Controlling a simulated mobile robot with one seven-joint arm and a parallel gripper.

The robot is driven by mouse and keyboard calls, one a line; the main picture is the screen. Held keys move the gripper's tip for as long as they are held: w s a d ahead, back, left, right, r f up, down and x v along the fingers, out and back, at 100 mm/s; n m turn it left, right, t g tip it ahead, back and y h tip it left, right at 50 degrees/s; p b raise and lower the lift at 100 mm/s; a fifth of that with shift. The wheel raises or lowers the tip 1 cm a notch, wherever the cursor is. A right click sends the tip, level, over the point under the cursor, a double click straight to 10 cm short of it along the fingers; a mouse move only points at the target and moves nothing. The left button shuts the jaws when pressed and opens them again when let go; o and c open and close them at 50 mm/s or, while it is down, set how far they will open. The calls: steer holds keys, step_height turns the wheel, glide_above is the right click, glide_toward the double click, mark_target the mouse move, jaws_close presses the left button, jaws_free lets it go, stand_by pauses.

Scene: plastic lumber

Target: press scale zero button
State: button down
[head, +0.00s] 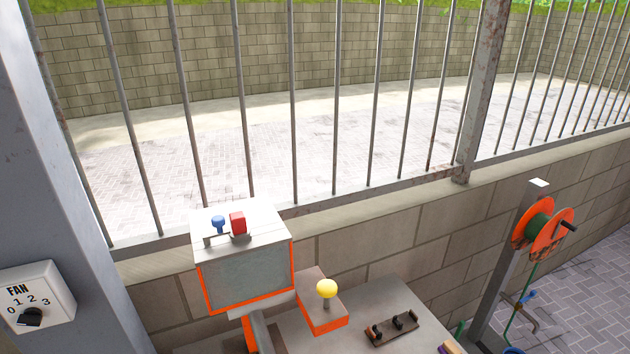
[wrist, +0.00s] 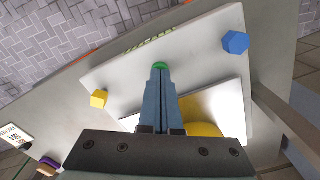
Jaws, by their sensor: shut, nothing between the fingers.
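In the wrist view a light grey slab (wrist: 115,70), which looks like the scale, lies on a darker grey surface. A small round green button (wrist: 160,65) shows at the tips of my gripper (wrist: 160,72). The two blue-grey fingers are shut together with nothing between them. The tips overlap the button's near edge in the picture; whether they touch it I cannot tell. A paler plate (wrist: 236,95) lies on the slab, with a rounded yellow thing (wrist: 203,130) partly hidden behind my gripper. A marked strip (wrist: 150,46) runs near the slab's far edge. My gripper does not show in the head view.
A blue knob-like piece (wrist: 235,42) and a yellow block (wrist: 99,98) sit near the slab's edges. In the head view an orange-trimmed grey box (head: 245,280), a yellow ball knob (head: 326,289), a dark rack (head: 392,329) and an orange reel (head: 543,223) stand before the wall.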

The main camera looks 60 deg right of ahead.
steer(key=shift+r+p, duration=2)
steer(key=shift+p, duration=0.05)
steer(key=shift+f, duration=0.1)
